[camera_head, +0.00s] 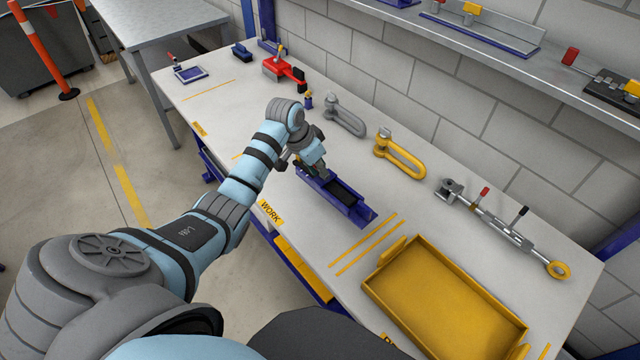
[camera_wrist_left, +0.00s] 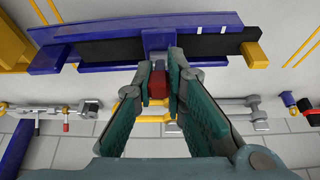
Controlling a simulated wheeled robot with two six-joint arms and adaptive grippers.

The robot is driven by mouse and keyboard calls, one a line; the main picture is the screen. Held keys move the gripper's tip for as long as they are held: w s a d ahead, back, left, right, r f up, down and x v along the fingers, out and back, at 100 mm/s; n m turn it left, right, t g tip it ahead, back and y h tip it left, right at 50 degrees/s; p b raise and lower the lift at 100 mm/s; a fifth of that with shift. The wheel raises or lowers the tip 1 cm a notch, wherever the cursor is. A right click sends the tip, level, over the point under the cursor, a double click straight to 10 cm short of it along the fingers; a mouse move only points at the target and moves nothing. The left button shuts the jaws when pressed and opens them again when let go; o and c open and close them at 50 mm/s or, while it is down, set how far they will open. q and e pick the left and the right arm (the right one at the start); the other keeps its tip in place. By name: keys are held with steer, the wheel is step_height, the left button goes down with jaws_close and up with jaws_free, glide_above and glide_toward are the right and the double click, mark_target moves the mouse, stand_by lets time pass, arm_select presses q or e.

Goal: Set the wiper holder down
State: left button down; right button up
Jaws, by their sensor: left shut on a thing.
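The wiper holder (camera_head: 352,210) is a long blue channel with a black strip in it, near the WORK label on the bench. In the left wrist view the holder (camera_wrist_left: 100,60) lies across the top, with a small yellow piece at its right end. My left gripper (camera_head: 314,172) is at the holder's far end in the head view. In the left wrist view its fingers (camera_wrist_left: 159,75) are shut on the holder's middle bracket, with a dark red block between them. I cannot tell whether the holder touches the bench. My right gripper is not in view.
A yellow tray (camera_head: 445,300) stands at the bench's near end. A grey shackle (camera_head: 345,117), a yellow shackle (camera_head: 398,155) and a metal turnbuckle (camera_head: 500,228) lie along the wall side. A red clamp (camera_head: 285,72) is farther back. Yellow lines mark bare bench between holder and tray.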

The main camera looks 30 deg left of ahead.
mark_target(320, 180)
arm_select(q)
steer(key=f, duration=0.4)
steer(key=w+f+b, duration=0.1)
steer(key=f, duration=0.1)
steer(key=shift+d+f, duration=0.1)
steer(key=shift+f, duration=0.2)
steer(key=shift+s, duration=0.2)
steer(key=c, duration=1.6)
jaws_free()
steer(key=shift+c, duration=0.2)
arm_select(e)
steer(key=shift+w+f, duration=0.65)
arm_select(q)
steer(key=p+v, duration=0.3)
steer(key=v, duration=0.9)
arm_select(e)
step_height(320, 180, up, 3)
arm_select(q)
steer(key=shift+w, duration=0.1)
